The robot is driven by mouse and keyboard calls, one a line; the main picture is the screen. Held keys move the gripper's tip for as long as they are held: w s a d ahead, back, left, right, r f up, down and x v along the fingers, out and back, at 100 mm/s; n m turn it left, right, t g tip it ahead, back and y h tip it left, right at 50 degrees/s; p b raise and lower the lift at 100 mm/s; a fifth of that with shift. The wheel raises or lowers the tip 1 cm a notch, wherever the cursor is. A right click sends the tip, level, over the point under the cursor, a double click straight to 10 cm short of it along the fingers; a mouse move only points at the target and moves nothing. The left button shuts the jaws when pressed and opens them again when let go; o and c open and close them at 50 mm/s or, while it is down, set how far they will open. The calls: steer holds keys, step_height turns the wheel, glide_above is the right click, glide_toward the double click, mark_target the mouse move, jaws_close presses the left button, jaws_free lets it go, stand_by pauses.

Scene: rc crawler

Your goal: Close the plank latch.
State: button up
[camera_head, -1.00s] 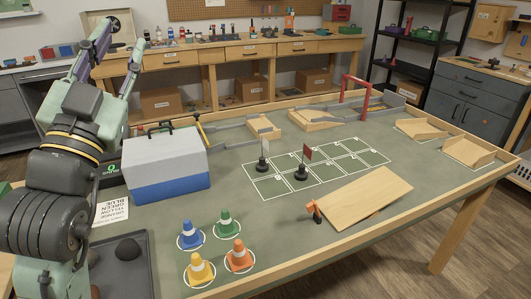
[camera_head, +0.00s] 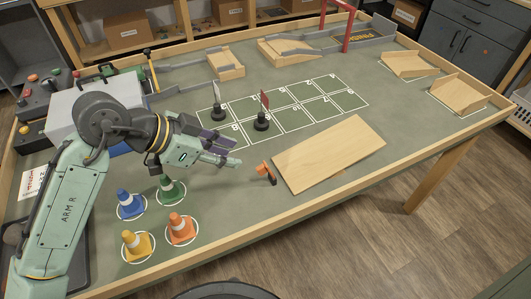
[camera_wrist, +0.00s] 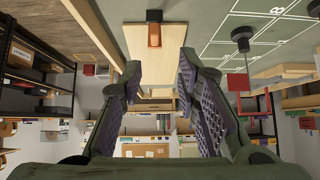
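The wooden plank (camera_head: 330,150) lies on the green table right of centre in the head view. At its left end stands a small latch with an orange handle (camera_head: 264,170) on a dark base, tilted up to the left. In the wrist view the orange latch (camera_wrist: 154,34) shows at the near end of the plank (camera_wrist: 153,50), seen upside down, in line with the gap between the fingers. My gripper (camera_head: 228,151) is open and empty, left of the latch and apart from it. Its padded fingers also spread wide in the wrist view (camera_wrist: 160,85).
Two flag posts, one with a red flag (camera_head: 262,117), stand on the numbered grid behind. The table right of the latch's front is clear.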

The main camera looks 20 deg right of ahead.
mark_target(260, 166)
steer(key=x, duration=0.3)
steer(key=p+x, duration=0.1)
steer(key=x, duration=0.3)
steer(key=p+x, duration=0.1)
steer(key=x, duration=0.3)
steer(key=shift+s+a+f, duration=0.15)
steer(key=shift+s+f, duration=0.1)
steer(key=shift+s, duration=0.1)
jaws_close()
